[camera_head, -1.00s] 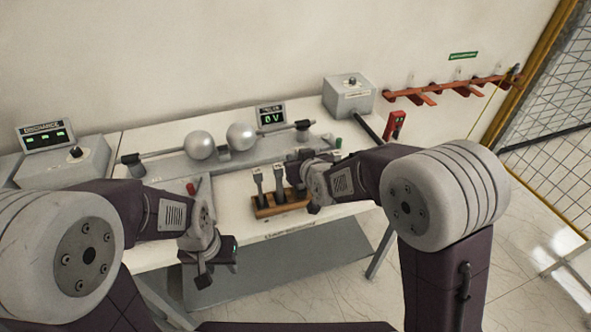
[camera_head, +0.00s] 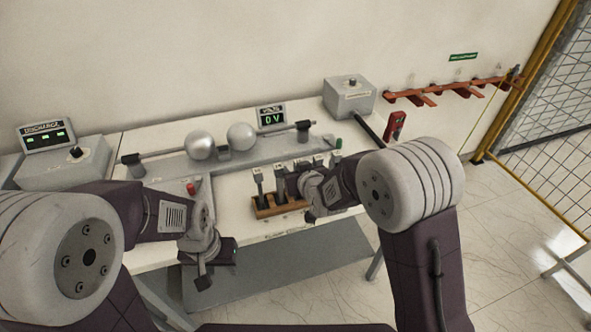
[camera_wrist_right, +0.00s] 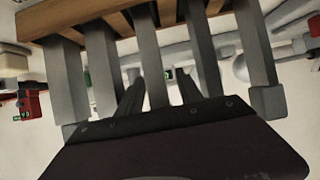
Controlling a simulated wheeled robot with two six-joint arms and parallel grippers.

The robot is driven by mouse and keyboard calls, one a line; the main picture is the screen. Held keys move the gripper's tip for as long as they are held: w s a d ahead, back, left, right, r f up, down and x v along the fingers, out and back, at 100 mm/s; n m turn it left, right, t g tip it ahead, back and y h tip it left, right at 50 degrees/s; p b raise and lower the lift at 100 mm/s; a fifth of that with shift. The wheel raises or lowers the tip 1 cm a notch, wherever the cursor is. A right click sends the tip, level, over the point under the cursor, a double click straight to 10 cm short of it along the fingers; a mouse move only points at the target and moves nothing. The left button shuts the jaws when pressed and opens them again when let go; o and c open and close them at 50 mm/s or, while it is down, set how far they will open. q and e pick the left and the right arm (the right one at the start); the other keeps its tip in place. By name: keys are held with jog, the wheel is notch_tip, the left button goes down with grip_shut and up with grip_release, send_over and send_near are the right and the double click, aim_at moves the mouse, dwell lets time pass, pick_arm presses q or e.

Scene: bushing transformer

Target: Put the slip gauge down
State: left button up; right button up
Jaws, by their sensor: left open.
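Several grey slip gauges stand upright in a wooden rack (camera_head: 264,212) on the table; one gauge (camera_head: 258,183) shows clearly at its left end. My right gripper (camera_head: 293,184) is at the rack and hides part of it. The right wrist view shows the row of gauges and the rack's wood (camera_wrist_right: 75,16). There the two dark fingers of my right gripper (camera_wrist_right: 160,82) stand apart, either side of a middle gauge (camera_wrist_right: 148,60), with gaps seeming to show beside it. My left gripper (camera_head: 204,274) is open and empty in front of the table's edge.
Behind the rack are two metal spheres (camera_head: 241,136) on a rod stand and a voltage display (camera_head: 272,117). A discharge box (camera_head: 65,165) stands left and a grey box (camera_head: 349,97) back right. A red hook rail (camera_head: 440,92) is on the wall.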

jog(key=shift+r, duration=0.25)
jog(key=v, duration=1.2)
jog(key=shift+f, duration=0.2)
jog(key=s+d+f+m+g+h, duration=0.3)
jog(key=s+d+f+g, duration=0.7)
jog(key=s+d+f, duration=0.2)
jog(key=s+d, duration=0.2)
jog(key=s, duration=0.2)
jog(key=shift+s+d+f+m+h, duration=0.25)
jog(key=shift+s+m+h, duration=0.05)
jog(key=shift+s+m, duration=0.1)
jog(key=shift+w, duration=0.15)
